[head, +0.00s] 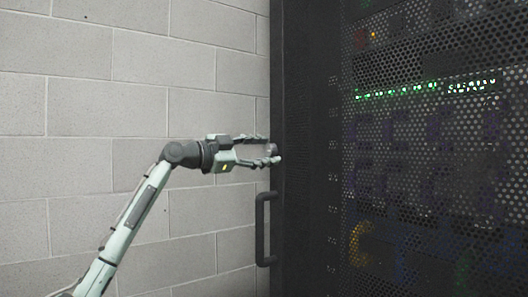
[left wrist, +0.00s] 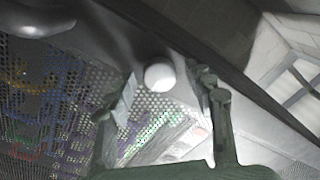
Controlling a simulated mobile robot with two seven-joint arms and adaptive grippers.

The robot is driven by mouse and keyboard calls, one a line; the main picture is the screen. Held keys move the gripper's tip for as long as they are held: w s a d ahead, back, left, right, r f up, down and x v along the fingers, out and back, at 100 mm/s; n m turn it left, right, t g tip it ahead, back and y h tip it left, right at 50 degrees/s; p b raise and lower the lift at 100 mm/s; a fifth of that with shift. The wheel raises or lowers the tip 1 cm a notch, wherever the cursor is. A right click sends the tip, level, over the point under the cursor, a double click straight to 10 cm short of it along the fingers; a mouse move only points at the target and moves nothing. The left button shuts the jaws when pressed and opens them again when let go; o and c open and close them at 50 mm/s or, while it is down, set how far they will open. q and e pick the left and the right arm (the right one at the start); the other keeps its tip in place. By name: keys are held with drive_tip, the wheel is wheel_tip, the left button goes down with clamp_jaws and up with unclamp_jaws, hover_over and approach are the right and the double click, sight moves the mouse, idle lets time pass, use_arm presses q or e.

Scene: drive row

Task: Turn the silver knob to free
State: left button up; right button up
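The silver knob (left wrist: 160,76) shows as a pale round cap in the left wrist view. In the head view a small grey part of the knob (head: 271,149) shows at the left edge of the dark cabinet door. My left gripper (head: 273,150) points right at the door, with one finger above the knob and one below. In the left wrist view the fingers of my left gripper (left wrist: 166,82) are spread to either side of the knob, with gaps visible on both sides. It is open and holds nothing. My right gripper is not in view.
A tall dark cabinet with a perforated door (head: 430,150) fills the right side; green lights show behind the mesh. A black vertical handle (head: 261,228) sits just below my left gripper. A grey block wall (head: 80,105) stands behind my arm.

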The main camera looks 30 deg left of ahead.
use_arm(q)
drive_tip(key=v, duration=1.2)
idle(0.3)
